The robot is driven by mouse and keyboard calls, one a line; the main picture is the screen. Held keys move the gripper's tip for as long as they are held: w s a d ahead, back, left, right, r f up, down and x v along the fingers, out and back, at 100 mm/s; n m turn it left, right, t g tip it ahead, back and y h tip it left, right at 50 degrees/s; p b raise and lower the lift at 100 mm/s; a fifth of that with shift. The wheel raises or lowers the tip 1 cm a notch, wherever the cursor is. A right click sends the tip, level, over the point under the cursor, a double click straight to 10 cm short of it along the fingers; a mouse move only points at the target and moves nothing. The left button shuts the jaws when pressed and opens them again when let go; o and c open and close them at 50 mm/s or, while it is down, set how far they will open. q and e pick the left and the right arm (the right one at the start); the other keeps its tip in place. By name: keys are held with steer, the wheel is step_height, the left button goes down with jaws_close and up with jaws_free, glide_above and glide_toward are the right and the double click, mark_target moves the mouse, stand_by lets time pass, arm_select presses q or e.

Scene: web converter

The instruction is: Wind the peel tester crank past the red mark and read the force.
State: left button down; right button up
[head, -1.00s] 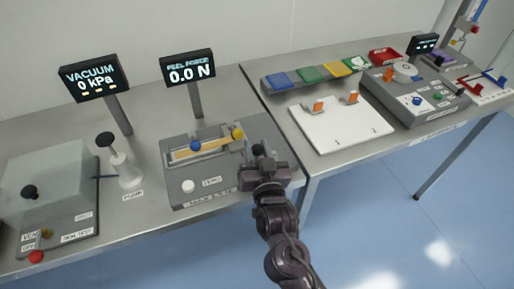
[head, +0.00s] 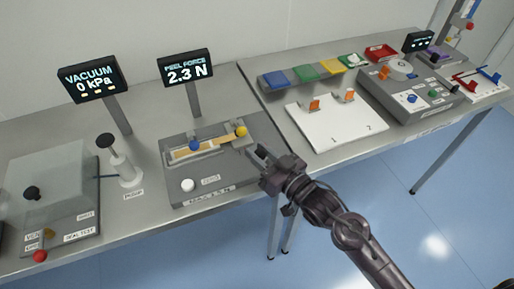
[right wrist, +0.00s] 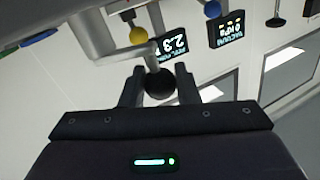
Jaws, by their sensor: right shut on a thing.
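The peel tester (head: 222,181) is a grey block on the left bench with a blue knob (head: 194,145), a yellow knob (head: 241,131) and a tan strip between them. Its force display (head: 186,68) reads 2.3 N. My right gripper (head: 260,156) is at the tester's right side. In the right wrist view its fingers are shut on the dark round crank knob (right wrist: 160,83), at the end of a grey crank arm (right wrist: 98,40). I cannot make out the red mark. My left gripper is not in view.
A white zero button (head: 187,185) sits on the tester's front. The vacuum display (head: 92,79), a pump (head: 127,172) and a clear seal-test box (head: 45,190) stand to the left. A white board (head: 335,131) with orange clips lies on the right bench.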

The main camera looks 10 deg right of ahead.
steer(key=n+g+y, duration=0.1)
steer(key=d+n+g+y, duration=0.1)
steer(key=n+g+y, duration=0.1)
steer(key=shift+s+d, duration=0.1)
steer(key=shift+s, duration=0.1)
steer(key=shift+s+d+n+g+y+b, duration=0.1)
steer(key=shift+d+n+g+y+b, duration=0.5)
steer(key=shift+n+g+b, duration=1)
steer(key=shift+s+d+n+g+y+b, duration=0.1)
steer(key=shift+d+n+g+y+b, duration=0.2)
steer(key=shift+n+g+y+b, duration=1.25)
steer(key=shift+s+d+n+g+y+b, duration=0.1)
steer(key=shift+d+n+g+b, duration=0.55)
steer(key=shift+g+b, duration=1.7)
steer(key=shift+a+n+g+p, duration=0.2)
steer(key=shift+n+g+p, duration=0.1)
steer(key=shift+g+p, duration=0.25)
steer(key=o, duration=0.9)
steer(key=shift+o, duration=0.2)
